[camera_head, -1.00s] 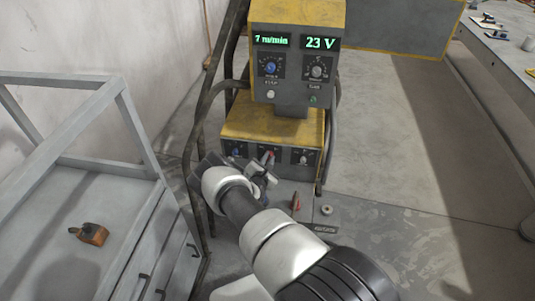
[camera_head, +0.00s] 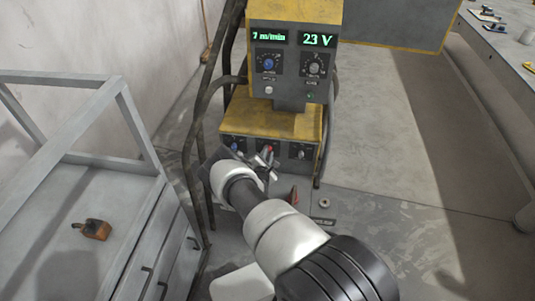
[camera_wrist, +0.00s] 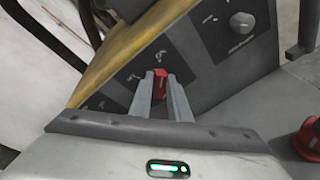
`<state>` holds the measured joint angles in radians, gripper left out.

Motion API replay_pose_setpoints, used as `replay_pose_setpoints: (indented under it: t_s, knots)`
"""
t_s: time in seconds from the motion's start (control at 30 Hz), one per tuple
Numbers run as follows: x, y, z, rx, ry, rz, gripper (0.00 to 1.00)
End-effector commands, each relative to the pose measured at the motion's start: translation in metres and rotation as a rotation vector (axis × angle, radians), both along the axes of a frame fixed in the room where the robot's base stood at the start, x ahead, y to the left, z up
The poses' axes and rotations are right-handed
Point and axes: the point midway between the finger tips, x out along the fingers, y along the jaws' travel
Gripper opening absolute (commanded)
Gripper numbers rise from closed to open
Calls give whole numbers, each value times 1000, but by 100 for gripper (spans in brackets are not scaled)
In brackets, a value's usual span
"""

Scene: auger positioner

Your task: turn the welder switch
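The welder (camera_head: 270,122) is a yellow and dark grey machine with a lit display reading 7 m/min and 23 V. Its lower front panel carries a small red switch (camera_head: 266,151) between other knobs. In the wrist view the red switch (camera_wrist: 160,84) sits between the tips of my gripper (camera_wrist: 161,88). The two fingers are close together and the switch fills the gap, so my gripper appears shut on it. In the head view my gripper (camera_head: 266,162) is at the lower panel, partly hidden by my wrist.
A grey metal frame cabinet (camera_head: 138,115) with drawers stands at the left, an orange-brown object (camera_head: 92,229) on its top. A red-handled part (camera_head: 293,196) sits below the panel. Dark cables and bars run beside the welder's left. A workbench (camera_head: 500,60) stands at the right; floor between is clear.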

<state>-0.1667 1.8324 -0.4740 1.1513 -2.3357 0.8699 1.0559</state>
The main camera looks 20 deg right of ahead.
Motion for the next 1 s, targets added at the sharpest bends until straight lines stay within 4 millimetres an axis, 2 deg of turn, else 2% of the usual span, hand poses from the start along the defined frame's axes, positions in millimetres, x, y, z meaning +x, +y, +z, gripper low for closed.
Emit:
replay_pose_setpoints:
  t_s: [0.03, 0.1, 0.47, 0.67, 1.0]
  knots:
    - [0, 0, 0, 0, 1, -1, 26]
    - [0, 0, 0, 0, 1, -1, 32]
    - [-4, 3, 2, -1, 2, 1, 32]
    - [-31, 22, 13, -1, 4, 1, 32]
    - [-98, 66, 35, -1, 3, 2, 32]
